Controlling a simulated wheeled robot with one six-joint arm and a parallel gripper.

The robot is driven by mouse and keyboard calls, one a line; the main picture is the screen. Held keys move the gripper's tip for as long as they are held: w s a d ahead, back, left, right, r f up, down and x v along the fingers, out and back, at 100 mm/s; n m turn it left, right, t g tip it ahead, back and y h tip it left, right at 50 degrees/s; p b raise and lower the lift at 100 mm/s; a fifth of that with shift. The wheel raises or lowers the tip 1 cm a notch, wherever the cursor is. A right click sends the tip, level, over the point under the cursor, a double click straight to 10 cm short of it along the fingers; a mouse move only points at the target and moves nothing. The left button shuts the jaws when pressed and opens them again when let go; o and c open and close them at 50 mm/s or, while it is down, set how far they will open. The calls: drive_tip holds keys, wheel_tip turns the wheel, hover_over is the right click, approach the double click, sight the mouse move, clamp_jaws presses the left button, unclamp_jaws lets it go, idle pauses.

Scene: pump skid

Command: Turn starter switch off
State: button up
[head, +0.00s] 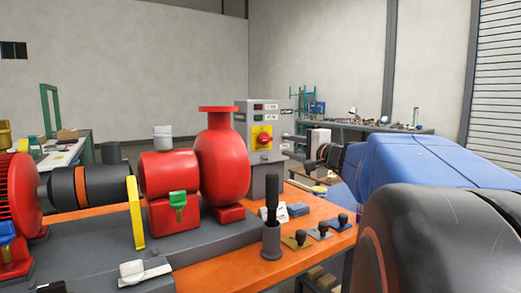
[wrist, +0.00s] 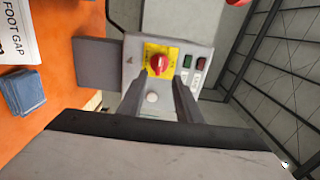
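The starter box (head: 242,120) is a grey cabinet standing at the back of the orange bench. Its starter switch (head: 263,137) is a red knob on a yellow plate, and it also shows in the wrist view (wrist: 158,64), where the picture is turned sideways. I cannot read the knob's exact setting. My gripper (wrist: 158,92) is open, with its two dark fingers apart and nothing between them. The fingers point at the box face, just short of the knob in the picture; no contact is visible. A round pale button (wrist: 152,98) shows between the fingers.
A red pump (head: 222,165) stands left of the box. An upright black-handled tool in a holder (head: 271,240) and several small knobbed plates (head: 320,231) sit at the bench's front right.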

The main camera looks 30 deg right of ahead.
drive_tip(key=shift+s, duration=2.5)
drive_tip(key=shift+a+f, duration=0.1)
